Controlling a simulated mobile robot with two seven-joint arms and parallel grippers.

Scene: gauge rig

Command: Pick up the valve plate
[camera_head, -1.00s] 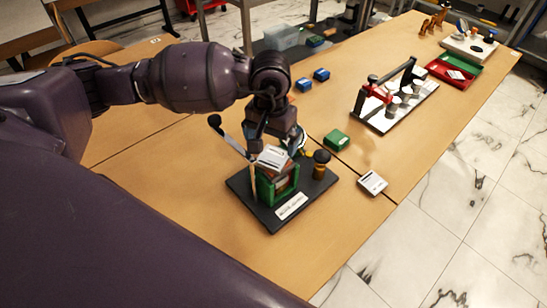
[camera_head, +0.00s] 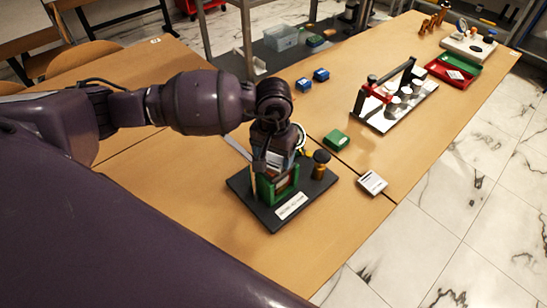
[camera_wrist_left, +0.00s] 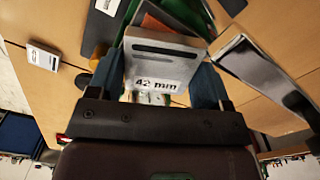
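A pale grey plate marked "42 mm" (camera_wrist_left: 160,65) shows between the fingers of my left gripper in the left wrist view; I cannot tell for sure that it is the valve plate. In the head view it stands at the green holder (camera_head: 268,190) on a black base (camera_head: 250,208) and is mostly hidden. My left gripper (camera_head: 268,160) is low over the holder, pointing down. Its fingers (camera_wrist_left: 158,85) flank the plate closely; whether they press on it I cannot tell. My right gripper is not in view.
A brown knob with a black top (camera_head: 320,165) stands on the base close beside the gripper. A white block (camera_head: 372,183) and a green block (camera_head: 336,140) lie nearby. A rig with a red clamp (camera_head: 375,98) and a red tray (camera_head: 452,72) are farther back.

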